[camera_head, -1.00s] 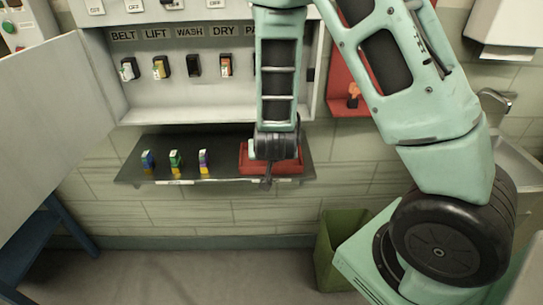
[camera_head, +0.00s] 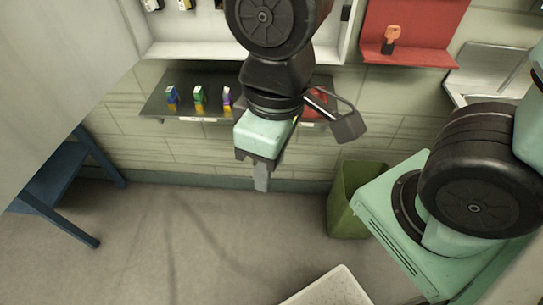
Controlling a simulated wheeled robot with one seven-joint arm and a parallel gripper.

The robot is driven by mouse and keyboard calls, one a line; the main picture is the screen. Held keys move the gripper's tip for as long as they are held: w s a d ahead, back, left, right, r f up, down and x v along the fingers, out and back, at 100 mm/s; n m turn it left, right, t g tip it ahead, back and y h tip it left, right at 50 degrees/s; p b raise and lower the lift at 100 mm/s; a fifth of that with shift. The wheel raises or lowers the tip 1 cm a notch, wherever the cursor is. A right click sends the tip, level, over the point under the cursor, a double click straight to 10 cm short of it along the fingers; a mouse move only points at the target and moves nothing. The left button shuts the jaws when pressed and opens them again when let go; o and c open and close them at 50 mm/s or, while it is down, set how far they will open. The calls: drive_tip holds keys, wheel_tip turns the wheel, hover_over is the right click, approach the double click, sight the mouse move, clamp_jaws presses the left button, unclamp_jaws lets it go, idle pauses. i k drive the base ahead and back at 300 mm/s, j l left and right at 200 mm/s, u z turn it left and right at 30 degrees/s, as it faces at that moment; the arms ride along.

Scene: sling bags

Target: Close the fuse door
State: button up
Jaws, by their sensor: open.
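The fuse door is the large pale grey panel (camera_head: 60,80) at the left, swung open and partly cut off by the picture's edge. The white fuse box (camera_head: 195,50) shows at the top, with only its lower part in view. My gripper (camera_head: 261,178) hangs pointing down in front of the shelf, right of the door and well apart from it. It is open, and nothing shows between its fingers. My arm hides part of the box.
A dark shelf (camera_head: 150,108) below the box bears several small coloured fuses (camera_head: 199,97) and a red tray (camera_head: 322,105). A blue stand (camera_head: 65,180) is under the door. A green bin (camera_head: 350,185) and a white container (camera_head: 335,290) are at lower right. The floor's middle is clear.

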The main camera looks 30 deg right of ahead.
sight(59, 59)
drive_tip(key=j+z, duration=0.1)
drive_tip(key=j, duration=0.35)
drive_tip(key=k+j+z, duration=0.1)
drive_tip(key=j, duration=0.35)
drive_tip(key=j+z, duration=0.1)
drive_tip(key=j, duration=0.35)
drive_tip(key=k+j+z, duration=0.1)
drive_tip(key=j, duration=0.35)
drive_tip(key=k+j+z, duration=0.1)
drive_tip(key=j, duration=0.35)
drive_tip(key=k+j+z, duration=0.1)
drive_tip(key=j, duration=0.35)
drive_tip(key=k, duration=0.05)
